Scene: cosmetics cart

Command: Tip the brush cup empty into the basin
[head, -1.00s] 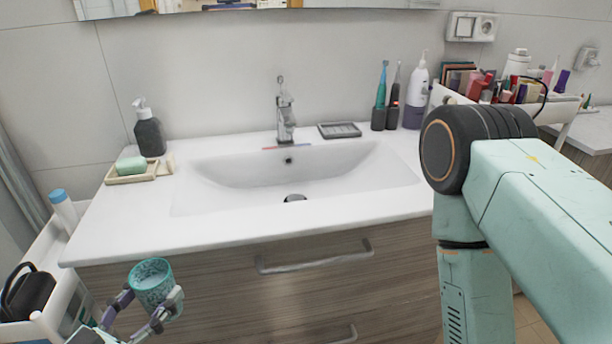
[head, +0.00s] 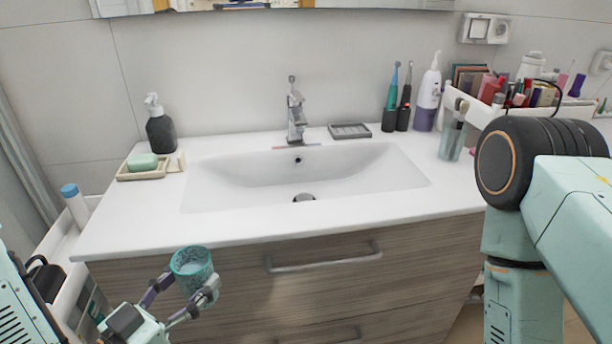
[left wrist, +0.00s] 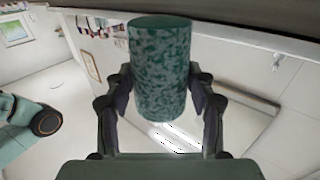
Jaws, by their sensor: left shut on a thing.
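My left gripper (head: 184,286) is shut on a teal speckled cup (head: 194,272) in front of the vanity, below the counter's front edge. The cup is near upright, and its open mouth shows no brushes above the rim. In the left wrist view the cup (left wrist: 160,68) stands between the fingers of my left gripper (left wrist: 160,100). The white basin (head: 305,182) is in the counter, up and to the right of the cup. Another cup, pale and see-through (head: 450,145), holds brushes at the counter's right. My right gripper is out of view.
A tap (head: 296,115) stands behind the basin. A soap dish (head: 128,174) and dark dispenser (head: 160,133) are at left; a grey dish (head: 350,131), toothbrushes (head: 397,100) and purple-white bottle (head: 428,95) at back right. A drawer handle (head: 325,258) projects below the counter.

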